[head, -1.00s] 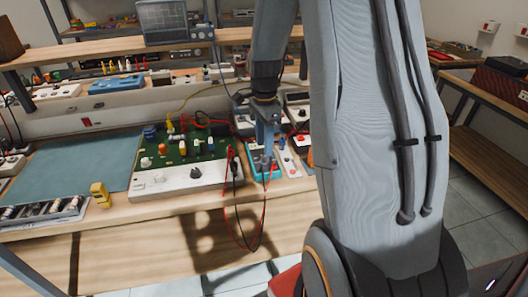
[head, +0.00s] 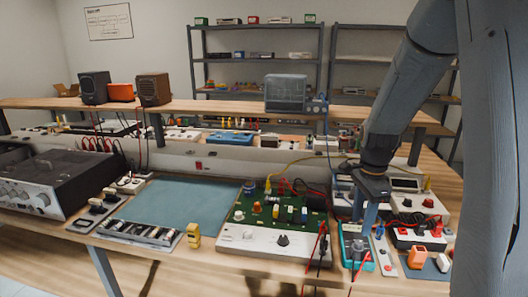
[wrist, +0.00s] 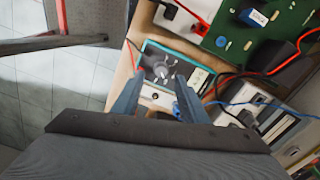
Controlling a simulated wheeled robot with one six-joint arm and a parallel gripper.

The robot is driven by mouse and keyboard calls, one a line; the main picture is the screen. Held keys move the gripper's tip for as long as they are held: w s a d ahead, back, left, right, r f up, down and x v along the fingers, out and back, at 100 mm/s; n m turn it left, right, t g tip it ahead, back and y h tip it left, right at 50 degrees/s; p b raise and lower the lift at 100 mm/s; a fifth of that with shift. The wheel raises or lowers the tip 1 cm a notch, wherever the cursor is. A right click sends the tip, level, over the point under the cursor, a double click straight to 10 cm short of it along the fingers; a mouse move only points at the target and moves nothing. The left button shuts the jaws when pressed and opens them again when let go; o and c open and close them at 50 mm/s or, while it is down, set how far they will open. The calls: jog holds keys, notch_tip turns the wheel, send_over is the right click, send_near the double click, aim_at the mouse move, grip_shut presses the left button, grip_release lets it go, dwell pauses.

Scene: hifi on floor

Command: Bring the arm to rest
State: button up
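My arm reaches in from the right of the head view, bent down over the workbench. My gripper (head: 364,228) points down above a turquoise-edged multimeter (head: 348,262) near the bench's front edge. In the wrist view the two fingers of my gripper (wrist: 160,88) stand apart with nothing held between them. The multimeter's dark dial face (wrist: 158,66) shows beyond and between the fingertips. The exact gap between fingertips and meter is hard to tell.
A green circuit board unit (head: 272,235) with red and black leads stands left of the gripper. An orange block (head: 417,257) and small instruments lie to the right. A monitor (head: 285,92) stands on the upper shelf.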

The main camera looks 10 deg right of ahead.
jog(key=s+a+n+t, duration=0.1)
jog(key=s+a+n, duration=1.3)
jog(key=n, duration=0.4)
jog(key=shift+s+a+r, duration=0.2)
jog(key=shift+s, duration=0.5)
